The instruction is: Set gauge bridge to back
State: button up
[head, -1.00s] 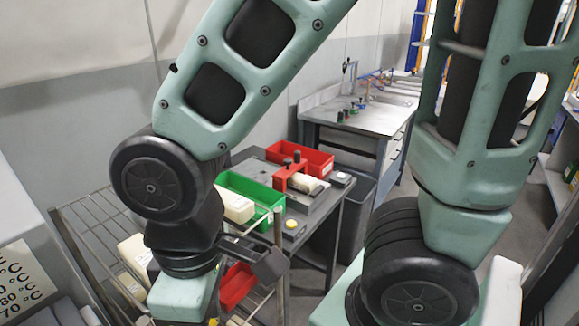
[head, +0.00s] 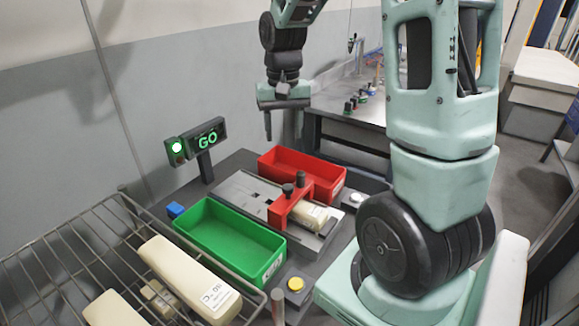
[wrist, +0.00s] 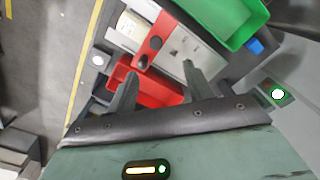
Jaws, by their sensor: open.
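The gauge bridge is the red bridge (head: 303,198) with two black knobs, straddling the grey track plate (head: 247,190) on the bench. A cream block (head: 313,212) with a label lies on the track at the bridge, on its right side. My gripper (head: 283,128) is open and empty, pointing down, raised beyond the red bin and apart from the bridge. In the wrist view the open fingers (wrist: 160,75) appear over the red bin, with the red bridge (wrist: 143,62) and its knobs ahead of them.
A green bin (head: 208,238) stands left of the track and a red bin (head: 320,172) behind it. A lit green GO sign (head: 207,139) stands at the back left. A yellow button (head: 295,284), a white button (head: 353,199) and a blue block (head: 175,210) flank them. A wire rack (head: 75,243) holds cream blocks.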

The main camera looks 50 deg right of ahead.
aim_at(288, 186)
jog(key=f, duration=0.5)
jog(key=d+f+p, duration=0.1)
jog(key=f, duration=0.5)
jog(key=f+p, duration=0.1)
jog(key=f, duration=0.5)
jog(key=shift+w+d+f, duration=0.1)
jog(key=shift+d+f, duration=0.05)
jog(key=shift+d, duration=0.15)
